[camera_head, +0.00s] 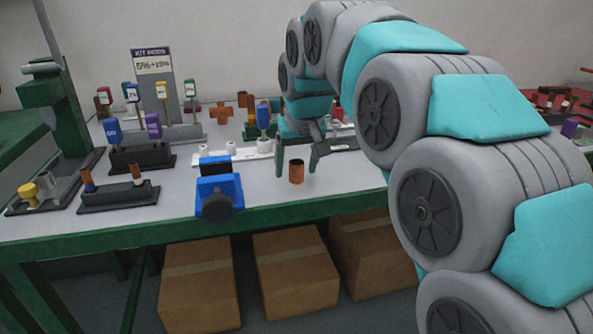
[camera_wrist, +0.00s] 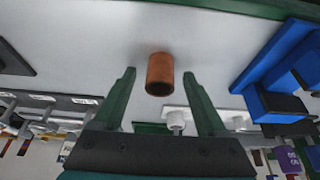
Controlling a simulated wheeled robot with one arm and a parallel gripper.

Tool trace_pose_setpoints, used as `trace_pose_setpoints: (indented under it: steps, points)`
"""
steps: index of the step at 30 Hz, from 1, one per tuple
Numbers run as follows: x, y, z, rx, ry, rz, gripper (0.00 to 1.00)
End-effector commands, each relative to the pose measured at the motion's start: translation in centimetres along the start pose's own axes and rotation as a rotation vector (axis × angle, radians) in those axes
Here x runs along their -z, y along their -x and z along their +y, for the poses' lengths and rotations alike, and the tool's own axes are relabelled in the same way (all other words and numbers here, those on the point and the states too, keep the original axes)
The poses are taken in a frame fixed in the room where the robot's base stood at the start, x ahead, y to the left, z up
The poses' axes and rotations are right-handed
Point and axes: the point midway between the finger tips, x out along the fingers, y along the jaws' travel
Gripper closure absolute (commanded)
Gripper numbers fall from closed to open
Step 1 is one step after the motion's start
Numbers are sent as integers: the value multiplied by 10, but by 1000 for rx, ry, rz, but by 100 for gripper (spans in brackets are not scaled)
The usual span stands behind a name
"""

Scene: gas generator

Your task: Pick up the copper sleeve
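The copper sleeve (camera_head: 296,171) is a short, hollow copper-coloured tube standing upright on the white tabletop near its front edge. My gripper (camera_head: 297,172) is open and empty, with one dark green finger to the left of the sleeve and one to the right, slightly behind it. In the wrist view the sleeve (camera_wrist: 160,75) shows between and just beyond the tips of the open fingers (camera_wrist: 158,72), with a gap on both sides. No contact with the sleeve shows.
A blue vise (camera_head: 218,193) stands left of the sleeve at the front edge. A white holder (camera_head: 240,152) with fittings and a blue-tagged piece lies behind it. Dark racks (camera_head: 118,196) with tagged parts stand farther left. The tabletop (camera_head: 345,178) right of the sleeve is clear.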

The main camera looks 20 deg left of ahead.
Motion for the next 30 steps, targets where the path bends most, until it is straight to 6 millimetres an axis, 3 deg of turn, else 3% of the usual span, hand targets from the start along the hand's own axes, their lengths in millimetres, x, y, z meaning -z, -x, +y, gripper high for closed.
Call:
trace_pose_setpoints:
  steps: [2,19,30]
  points:
    - [0,0,0,0,0,0,34]
    - [0,0,0,0,0,1,98]
    - [1,2,0,0,0,1,100]
